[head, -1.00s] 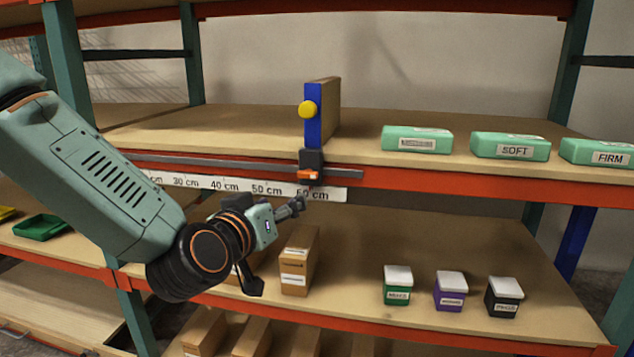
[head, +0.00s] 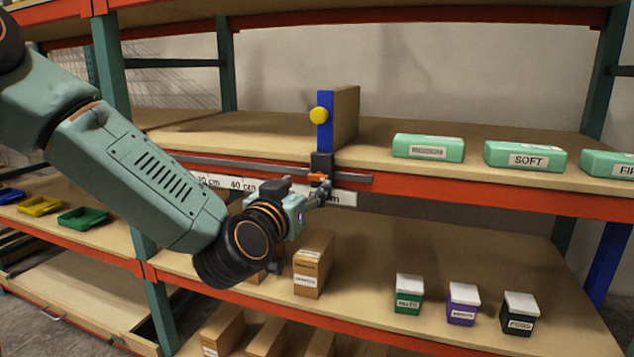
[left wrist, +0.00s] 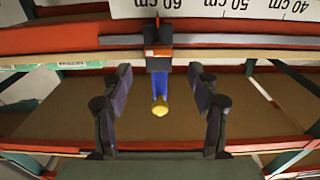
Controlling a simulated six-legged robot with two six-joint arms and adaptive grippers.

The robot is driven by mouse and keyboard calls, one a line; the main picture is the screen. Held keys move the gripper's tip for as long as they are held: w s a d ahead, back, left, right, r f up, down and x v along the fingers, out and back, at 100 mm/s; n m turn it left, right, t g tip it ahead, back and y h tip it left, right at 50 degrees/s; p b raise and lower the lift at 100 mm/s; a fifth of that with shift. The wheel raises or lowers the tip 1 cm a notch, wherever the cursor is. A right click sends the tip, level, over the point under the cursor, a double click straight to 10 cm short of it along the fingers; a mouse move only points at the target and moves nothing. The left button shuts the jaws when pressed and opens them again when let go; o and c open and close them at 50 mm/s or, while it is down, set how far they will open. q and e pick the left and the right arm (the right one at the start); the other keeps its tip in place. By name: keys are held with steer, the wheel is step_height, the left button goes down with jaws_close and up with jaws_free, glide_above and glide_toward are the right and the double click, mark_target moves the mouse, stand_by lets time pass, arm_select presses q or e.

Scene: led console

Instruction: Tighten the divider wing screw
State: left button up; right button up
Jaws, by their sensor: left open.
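The divider (head: 344,115) stands upright on the upper shelf, with a blue front edge and a yellow knob (head: 319,115). Its dark clamp block (head: 322,161) sits on the grey rail at the shelf front. The orange wing screw (head: 318,177) is under the block; it also shows in the left wrist view (left wrist: 157,52). My left gripper (head: 320,191) is open and empty, close to the wing screw in the head view. My right gripper is out of view.
A scale strip (head: 340,198) runs below the rail (head: 350,177), partly hidden by my arm. Green boxes (head: 525,156) stand to the right on the upper shelf. The lower shelf holds a cardboard box (head: 312,272) and small lidded tubs (head: 462,304).

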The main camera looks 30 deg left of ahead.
mark_target(316, 177)
arm_select(q)
steer(key=b+x, duration=0.1)
steer(key=x, duration=0.4)
steer(key=shift+w, duration=0.35)
steer(key=c, duration=1.2)
